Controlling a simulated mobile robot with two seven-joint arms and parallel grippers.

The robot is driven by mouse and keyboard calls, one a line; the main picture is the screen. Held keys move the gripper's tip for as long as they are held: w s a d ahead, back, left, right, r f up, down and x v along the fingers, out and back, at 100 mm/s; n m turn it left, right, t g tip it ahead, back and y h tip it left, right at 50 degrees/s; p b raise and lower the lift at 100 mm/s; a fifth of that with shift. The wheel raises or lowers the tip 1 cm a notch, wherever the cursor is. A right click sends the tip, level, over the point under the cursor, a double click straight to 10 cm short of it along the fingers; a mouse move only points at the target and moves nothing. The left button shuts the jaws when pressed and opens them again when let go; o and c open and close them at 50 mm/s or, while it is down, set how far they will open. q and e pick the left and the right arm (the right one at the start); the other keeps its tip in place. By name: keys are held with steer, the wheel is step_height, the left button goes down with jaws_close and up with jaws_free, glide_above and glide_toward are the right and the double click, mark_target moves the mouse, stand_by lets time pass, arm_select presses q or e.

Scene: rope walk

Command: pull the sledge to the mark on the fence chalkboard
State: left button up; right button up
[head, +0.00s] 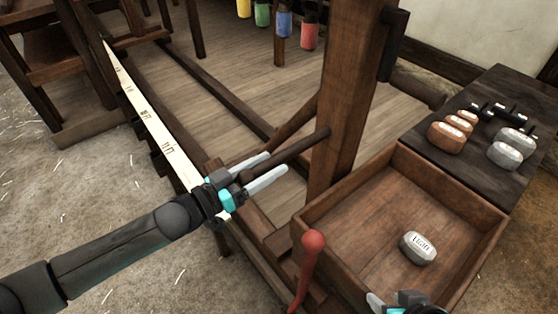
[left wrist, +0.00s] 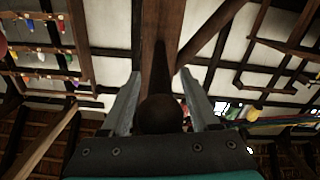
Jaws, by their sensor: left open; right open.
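My left gripper (head: 277,163) is open, with its fingers on either side of a dark wooden bar (head: 305,145) that juts from the upright post (head: 345,95). In the left wrist view the round end of this bar (left wrist: 160,113) sits between the open fingers. Whether they touch it I cannot tell. My right gripper (head: 392,302) is open and only partly in view at the bottom edge, by the front of the wooden box. I cannot make out the sledge or a chalkboard for certain. A pale marked strip (head: 150,115) runs along the rail.
The wooden box (head: 330,187) holds one grey labelled weight (head: 418,248). A red-knobbed lever (head: 313,242) stands by its left corner. Copper and grey weights (head: 445,135) lie on the dark table (head: 415,147). Coloured bobbins (head: 284,22) hang at the back. Straw-strewn floor (head: 60,190) is open at left.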

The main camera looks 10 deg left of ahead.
arm_select(q)
steer(key=shift+w+d, duration=0.15)
steer(key=shift+c, duration=0.2)
jaws_close()
stand_by(0.3)
stand_by(0.9)
